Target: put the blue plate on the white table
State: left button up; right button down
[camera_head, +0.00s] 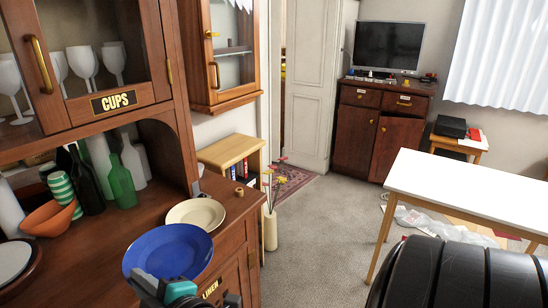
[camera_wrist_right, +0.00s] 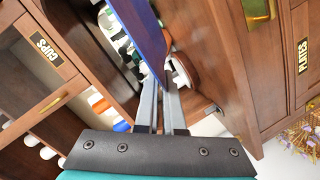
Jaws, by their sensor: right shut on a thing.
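The blue plate (camera_head: 168,252) is at the lower left of the head view, over the front of the wooden cupboard counter. My right gripper (camera_head: 165,284) is shut on its near rim. In the right wrist view, the blue plate (camera_wrist_right: 148,32) sits edge-on between the fingers of my right gripper (camera_wrist_right: 163,92). I cannot tell whether the plate touches the counter. The white table (camera_head: 470,190) stands at the right of the head view, apart from the plate, and its visible top is bare. My left gripper is not in view.
A cream plate (camera_head: 196,214) lies just behind the blue one. Green bottles (camera_head: 121,184) and an orange bowl (camera_head: 50,217) stand on the counter (camera_head: 95,262). A vase with flowers (camera_head: 270,228) stands by the cupboard. Carpet (camera_head: 318,222) lies open between cupboard and table.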

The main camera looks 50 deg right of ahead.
aim_at(459, 187)
jog(key=l+z, duration=0.2)
jog(key=z, duration=0.2)
jog(key=l+z, duration=0.25)
jog(key=z, duration=0.15)
jog(key=i+l+z, duration=0.1)
jog(key=z, duration=0.3)
jog(key=i+l+z, duration=0.2)
jog(key=l, duration=0.3)
jog(key=i+l+z, duration=0.2)
jog(key=i+l, duration=0.15)
jog(key=l, duration=0.15)
jog(key=i+l+z, duration=0.2)
jog(key=i+l, duration=0.4)
jog(key=l, duration=0.15)
jog(key=i+l, duration=0.4)
jog(key=l+z, duration=0.05)
jog(key=l, duration=0.1)
